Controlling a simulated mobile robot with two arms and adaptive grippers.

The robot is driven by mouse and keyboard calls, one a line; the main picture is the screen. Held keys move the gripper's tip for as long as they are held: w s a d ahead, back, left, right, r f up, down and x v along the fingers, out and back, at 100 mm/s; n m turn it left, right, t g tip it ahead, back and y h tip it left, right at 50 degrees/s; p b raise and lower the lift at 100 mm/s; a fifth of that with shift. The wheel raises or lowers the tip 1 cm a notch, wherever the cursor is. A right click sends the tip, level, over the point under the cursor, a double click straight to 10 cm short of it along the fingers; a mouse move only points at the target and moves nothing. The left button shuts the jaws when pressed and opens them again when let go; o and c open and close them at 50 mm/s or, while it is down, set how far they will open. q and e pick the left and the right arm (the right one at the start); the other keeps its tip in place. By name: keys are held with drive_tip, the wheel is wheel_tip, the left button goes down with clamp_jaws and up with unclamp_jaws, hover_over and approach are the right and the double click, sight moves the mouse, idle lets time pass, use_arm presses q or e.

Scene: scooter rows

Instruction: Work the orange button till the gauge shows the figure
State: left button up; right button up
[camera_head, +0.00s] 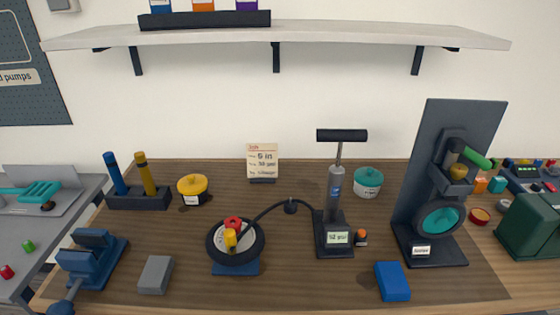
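The orange button (361,234) is a small orange cap on a dark body, beside the right side of the pump's base. The black and grey floor pump (335,190) stands upright on the wooden bench with its T-handle raised. The gauge (337,238) is a pale display on the pump's base; it seems to read 52 psi, in small print. A black hose (290,207) runs from the pump to a wheel (236,255) lying on a blue stand, with red and yellow parts at its middle. A cream card (262,160) stands behind; its small writing is hard to read. Neither gripper shows.
A blue block (392,281) lies right of the pump and a grey block (155,274) left of the wheel. A blue vise (91,254) stands at left. A shelf (290,33) overhangs the back.

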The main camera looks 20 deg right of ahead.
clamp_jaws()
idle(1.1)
